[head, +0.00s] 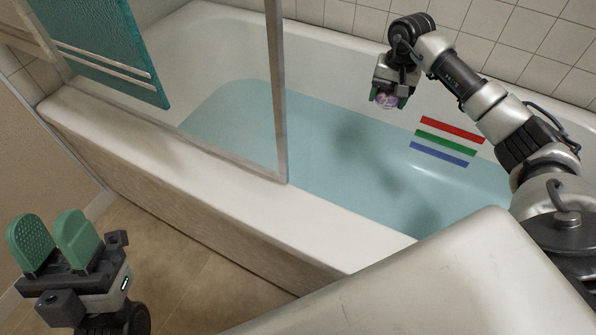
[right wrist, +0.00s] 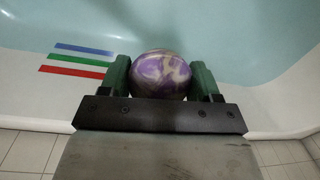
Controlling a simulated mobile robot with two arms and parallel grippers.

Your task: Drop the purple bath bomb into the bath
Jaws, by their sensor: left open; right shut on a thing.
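The purple bath bomb (head: 387,99) is a marbled purple and white ball. My right gripper (head: 388,97) is shut on it and holds it over the bath, near its far side. The right wrist view shows the bath bomb (right wrist: 161,75) between the two green fingers of the right gripper (right wrist: 161,82). The bath (head: 200,199) is white with pale blue water (head: 330,152) in it. The bath bomb is above the water, apart from it. My left gripper (head: 52,240) is open and empty, low at the left, outside the bath over the floor.
A glass screen (head: 215,85) with a metal edge stands on the near rim at the left, and a teal towel (head: 98,42) hangs there. Red, green and blue stripes (head: 447,141) mark the far inner wall. Tiles line the wall behind.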

